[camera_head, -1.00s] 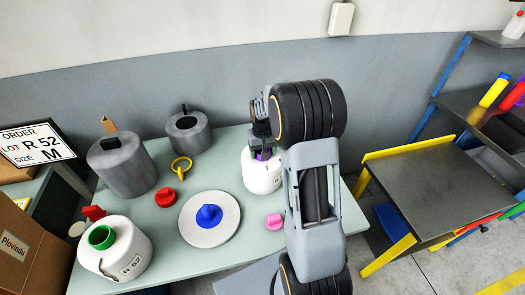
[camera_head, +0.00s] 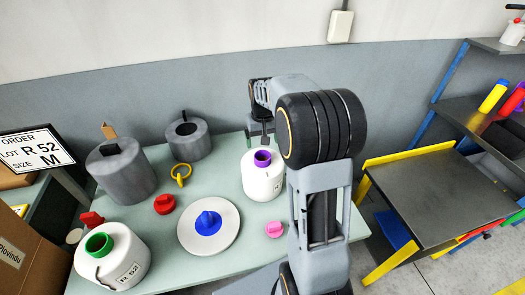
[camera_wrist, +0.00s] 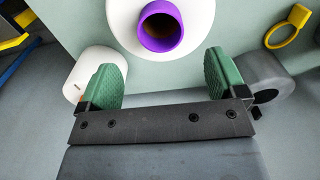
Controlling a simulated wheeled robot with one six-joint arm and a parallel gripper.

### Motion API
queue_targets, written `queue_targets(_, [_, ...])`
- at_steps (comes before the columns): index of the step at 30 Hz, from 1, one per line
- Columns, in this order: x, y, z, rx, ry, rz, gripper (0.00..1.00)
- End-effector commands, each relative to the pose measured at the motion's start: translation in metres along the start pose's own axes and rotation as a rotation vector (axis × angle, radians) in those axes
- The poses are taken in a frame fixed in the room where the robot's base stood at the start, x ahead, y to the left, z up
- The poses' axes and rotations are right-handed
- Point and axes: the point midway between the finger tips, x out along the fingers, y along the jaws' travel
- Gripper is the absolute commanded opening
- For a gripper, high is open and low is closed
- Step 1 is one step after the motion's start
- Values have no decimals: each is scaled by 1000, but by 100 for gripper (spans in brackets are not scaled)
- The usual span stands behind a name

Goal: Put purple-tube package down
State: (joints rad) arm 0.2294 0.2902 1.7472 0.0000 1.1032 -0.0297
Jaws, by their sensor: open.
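The purple-tube package (camera_head: 263,178) is a white bobbin with a purple tube in its top. It stands upright on the pale green table (camera_head: 215,260), near the back right. In the wrist view the package (camera_wrist: 196,40) lies just beyond my gripper (camera_wrist: 160,82). The green-padded fingers are spread wide with nothing between them, and the purple tube is clear of them. In the head view my gripper (camera_head: 261,125) is behind and above the package, partly hidden by my arm.
A green-tube package (camera_head: 112,258) stands front left. Two grey cylinders (camera_head: 120,170) (camera_head: 188,138) stand at the back left. A white disc with a blue cone (camera_head: 208,222), a red knob (camera_head: 164,204), a yellow ring (camera_head: 181,173) and a pink piece (camera_head: 274,229) lie nearby.

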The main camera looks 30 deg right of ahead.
Motion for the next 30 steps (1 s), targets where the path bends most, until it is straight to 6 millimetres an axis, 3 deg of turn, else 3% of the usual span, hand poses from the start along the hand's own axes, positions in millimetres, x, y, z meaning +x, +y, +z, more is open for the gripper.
queue_targets(8, [-32, -1, 2, -2, 5, 0, 90])
queue_targets(11, [-45, -8, 14, -16, 30, 1, 90])
queue_targets(14, [-60, -21, 42, -43, 83, 0, 90])
queue_targets(19, [-74, -42, 105, -103, 196, -6, 90])
queue_targets(24, [-71, -54, 158, -154, 295, -19, 90])
queue_targets(30, [-59, -59, 194, -190, 364, -32, 90])
